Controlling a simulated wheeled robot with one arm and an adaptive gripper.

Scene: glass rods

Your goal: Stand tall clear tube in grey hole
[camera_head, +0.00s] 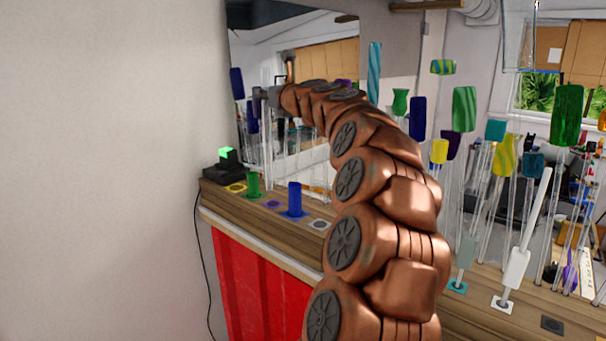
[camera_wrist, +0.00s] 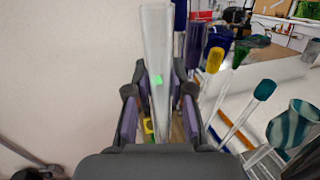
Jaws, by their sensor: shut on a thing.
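My gripper (camera_head: 268,97) is at the far end of my copper arm, above the left end of the wooden ledge. In the wrist view my gripper (camera_wrist: 159,105) is shut on a tall clear tube (camera_wrist: 157,45), which stands up between the two fingers. The tube's lower end is hidden there, and in the head view it is hard to tell from other glass behind. A light grey pad with a hole (camera_head: 318,224) lies on the ledge right of the blue tube. A darker grey pad (camera_head: 551,323) lies far right.
A green tube (camera_head: 253,184) and a blue tube (camera_head: 294,199) stand on the ledge (camera_head: 230,203). A yellow pad (camera_head: 236,188) lies left of them. Several coloured glass rods stand at right, with a white one (camera_head: 516,268) in front. A plain wall (camera_head: 100,170) closes the left.

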